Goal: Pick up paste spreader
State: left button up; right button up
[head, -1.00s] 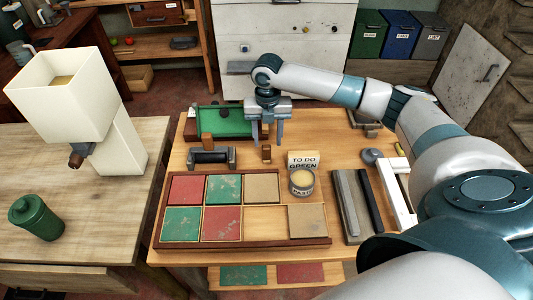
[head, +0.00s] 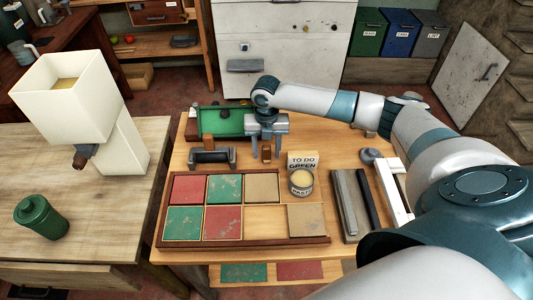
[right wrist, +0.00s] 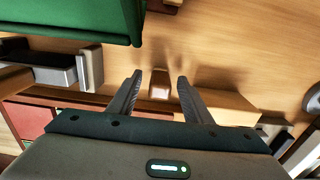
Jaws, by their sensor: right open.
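The paste spreader seems to be the small upright wooden piece (head: 266,153) behind the tile tray; it also shows in the right wrist view (right wrist: 160,84). My right gripper (head: 267,157) is open and points down over it. In the right wrist view the two fingers (right wrist: 159,80) stand on either side of the wooden piece, with gaps visible on both sides. The piece's lower part and its contact with the table are hard to make out. An open paste tin (head: 302,187) stands to the right and nearer. My left gripper is not in view.
A "TO DO GREEN" card (head: 303,160) stands behind the tin. A tray (head: 240,243) of coloured tiles lies in front. A dark bar-like tool (head: 210,157) is left of the gripper, a green box (head: 225,118) behind. Grey and dark bars (head: 349,205) lie at right.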

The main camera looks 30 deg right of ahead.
aim_at(266, 146)
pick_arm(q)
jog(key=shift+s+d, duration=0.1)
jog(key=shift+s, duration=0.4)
pick_arm(e)
jog(key=c, duration=1.1)
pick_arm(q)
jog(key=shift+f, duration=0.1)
pick_arm(e)
jog(key=shift+r, duration=0.15)
jog(key=shift+c, duration=0.2)
